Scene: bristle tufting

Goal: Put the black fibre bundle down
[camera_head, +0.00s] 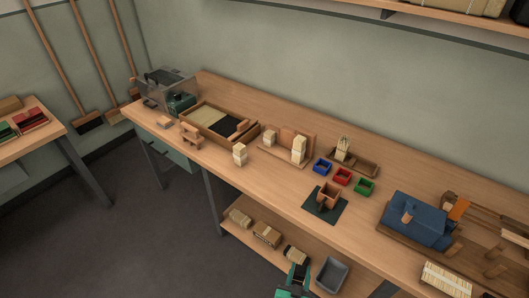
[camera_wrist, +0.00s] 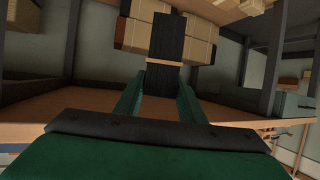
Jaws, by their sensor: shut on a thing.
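My gripper (camera_head: 298,269) is low at the front edge of the lower shelf, below the bench top. In the wrist view its green fingers (camera_wrist: 160,84) are shut on the black fibre bundle (camera_wrist: 168,38). The bundle is dark, with a tan band around it, and points away from the palm.
The lower shelf (camera_head: 252,250) also holds pale bundles (camera_head: 267,234) to the left and a grey bin (camera_head: 331,274) close on the right. The bench top (camera_head: 280,188) overhangs the shelf. A table leg (camera_head: 212,208) stands at the left.

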